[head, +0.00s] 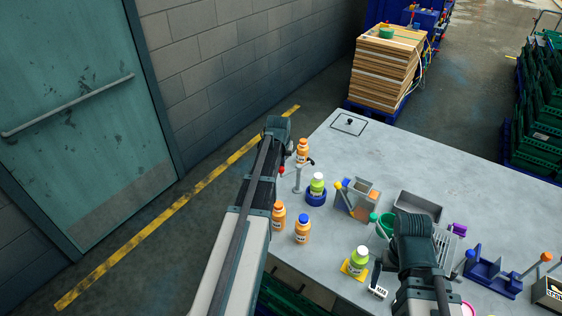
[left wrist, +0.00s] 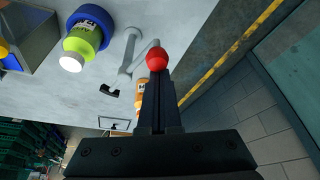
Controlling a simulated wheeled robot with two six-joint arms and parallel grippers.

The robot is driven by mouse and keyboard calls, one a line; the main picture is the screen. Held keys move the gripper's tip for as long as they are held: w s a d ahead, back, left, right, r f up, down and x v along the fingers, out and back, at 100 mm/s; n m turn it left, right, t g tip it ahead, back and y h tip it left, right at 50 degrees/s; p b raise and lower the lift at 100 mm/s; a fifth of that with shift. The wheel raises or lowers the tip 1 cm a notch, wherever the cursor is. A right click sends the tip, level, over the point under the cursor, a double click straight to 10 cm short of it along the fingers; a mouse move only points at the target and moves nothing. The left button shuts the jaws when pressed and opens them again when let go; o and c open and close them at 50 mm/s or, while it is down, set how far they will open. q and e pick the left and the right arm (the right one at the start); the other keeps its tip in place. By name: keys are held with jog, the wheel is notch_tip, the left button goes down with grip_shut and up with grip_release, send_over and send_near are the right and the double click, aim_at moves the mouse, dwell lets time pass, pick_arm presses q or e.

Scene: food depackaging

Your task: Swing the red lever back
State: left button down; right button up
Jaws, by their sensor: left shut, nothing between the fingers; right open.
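The red lever's round knob (head: 282,169) shows beside a grey post (head: 297,182) near the left table edge. In the left wrist view the red knob (left wrist: 157,59) lies just beyond the tips of my left gripper (left wrist: 158,78), with the grey post (left wrist: 130,52) beside it. My left gripper (head: 283,163) is shut and empty, close to the knob; I cannot tell whether they touch. My right gripper (head: 420,272) is open over the table's front, far from the lever.
Two orange bottles (head: 278,216) (head: 302,231) stand near my left arm. A grey box with tools (head: 357,204) is further right.

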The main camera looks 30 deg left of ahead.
pick_arm(q)
jog(key=shift+d, duration=0.1)
notch_tip(320, 180, up, 10)
jog(key=p, duration=1)
jog(key=shift+w+a, duration=0.2)
